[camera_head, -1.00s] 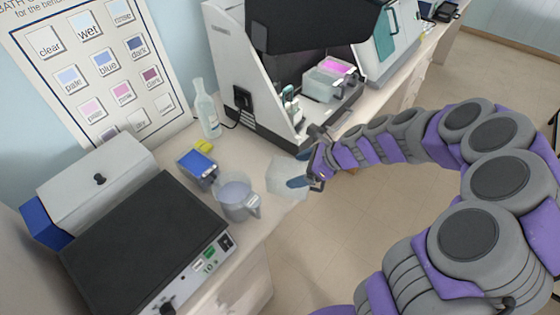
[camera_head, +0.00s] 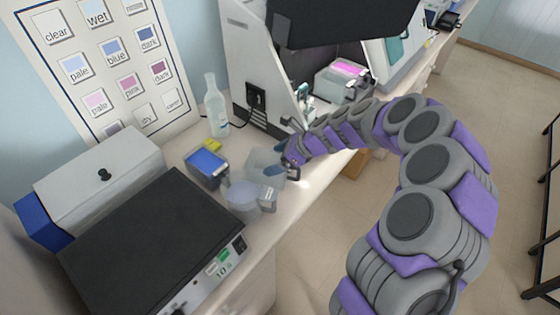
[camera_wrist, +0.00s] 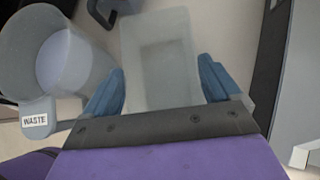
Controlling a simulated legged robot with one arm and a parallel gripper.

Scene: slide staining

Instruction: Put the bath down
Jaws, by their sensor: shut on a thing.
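The bath is a pale, translucent, box-shaped container (camera_wrist: 160,60); it also shows in the head view (camera_head: 262,160). My gripper (camera_wrist: 163,90) is shut on it, with a blue finger on each side in the wrist view. In the head view my gripper (camera_head: 281,172) is at the bench's front edge, with the bath on its far side, over the bench. I cannot tell whether the bath's base touches the bench top.
The waste jug (camera_head: 243,197) stands close to the left of the bath; its "WASTE" label shows in the wrist view (camera_wrist: 36,120). An open-fronted machine (camera_head: 262,75) stands behind.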

